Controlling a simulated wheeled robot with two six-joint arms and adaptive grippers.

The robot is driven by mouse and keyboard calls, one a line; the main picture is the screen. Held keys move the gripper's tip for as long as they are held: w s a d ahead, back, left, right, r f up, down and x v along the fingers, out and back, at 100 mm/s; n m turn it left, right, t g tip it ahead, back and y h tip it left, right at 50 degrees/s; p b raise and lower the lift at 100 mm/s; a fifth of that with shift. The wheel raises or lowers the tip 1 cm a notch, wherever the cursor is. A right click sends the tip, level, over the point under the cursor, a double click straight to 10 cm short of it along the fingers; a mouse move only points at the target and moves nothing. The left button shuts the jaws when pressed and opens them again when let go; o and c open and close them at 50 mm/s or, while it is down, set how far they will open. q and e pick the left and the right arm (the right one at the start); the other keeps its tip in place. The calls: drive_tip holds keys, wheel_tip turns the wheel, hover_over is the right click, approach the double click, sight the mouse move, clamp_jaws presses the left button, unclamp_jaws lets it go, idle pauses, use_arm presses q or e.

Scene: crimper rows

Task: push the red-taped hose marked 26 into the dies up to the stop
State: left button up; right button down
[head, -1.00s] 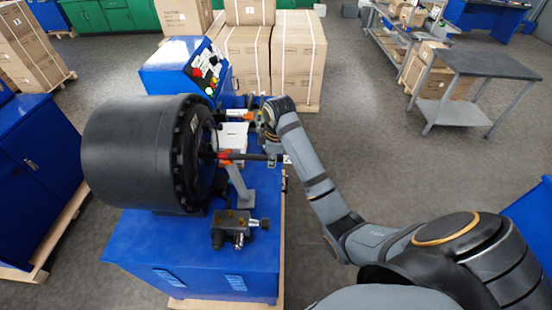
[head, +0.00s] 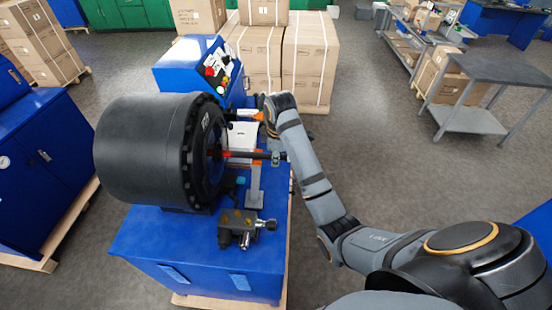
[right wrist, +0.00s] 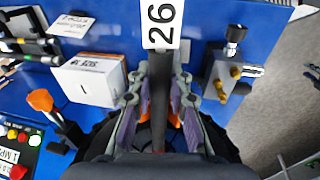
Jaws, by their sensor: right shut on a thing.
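The black hose (head: 252,155) lies roughly level in the head view, its red-taped part (head: 229,154) at the round opening of the black crimper head (head: 150,150). How deep its end sits in the dies is hidden. My right gripper (head: 276,157) is shut on the hose outside the opening. In the right wrist view my right gripper (right wrist: 160,88) has a finger on each side of the hose (right wrist: 159,105), and a white tag (right wrist: 162,24) reading 26 shows beyond the fingers. My left gripper is not in view.
A white box (head: 243,136) stands on the blue base (head: 200,250) behind the hose. The button panel (head: 218,68) is behind. Open floor lies to the right.

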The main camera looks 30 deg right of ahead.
drive_tip(key=shift+r, duration=0.1)
drive_tip(key=c, duration=1.2)
unclamp_jaws()
drive_tip(key=shift+o, duration=0.6)
drive_tip(key=o, duration=1.1)
